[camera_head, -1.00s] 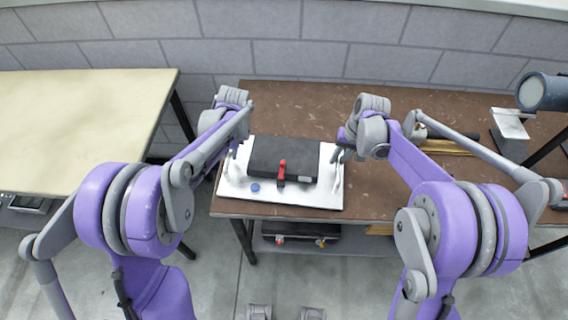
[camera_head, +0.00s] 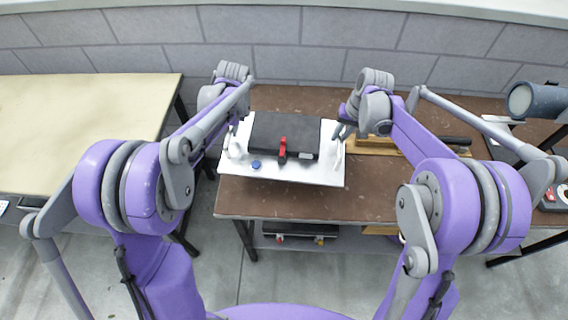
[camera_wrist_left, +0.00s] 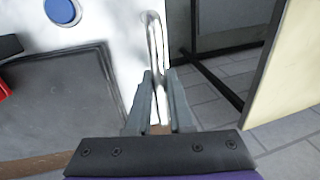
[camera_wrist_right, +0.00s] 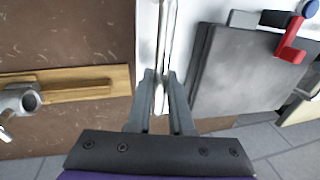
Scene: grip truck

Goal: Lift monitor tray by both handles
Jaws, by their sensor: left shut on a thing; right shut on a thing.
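The white monitor tray (camera_head: 318,176) holds a flat black monitor (camera_head: 285,131) with a red part (camera_head: 283,150) and a blue knob (camera_head: 256,164). In the head view it hangs above the brown table, over its left part. My left gripper (camera_wrist_left: 160,100) is shut on the tray's left handle (camera_wrist_left: 156,45), a pale metal bar. My right gripper (camera_wrist_right: 160,95) is shut on the tray's right handle (camera_wrist_right: 166,40).
The brown table (camera_head: 270,200) has a wooden piece (camera_head: 380,147) behind the right arm and a grey cylinder on a stand (camera_head: 535,100) at the right. A cream table (camera_head: 80,130) stands at the left, with a floor gap between. A block wall is behind.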

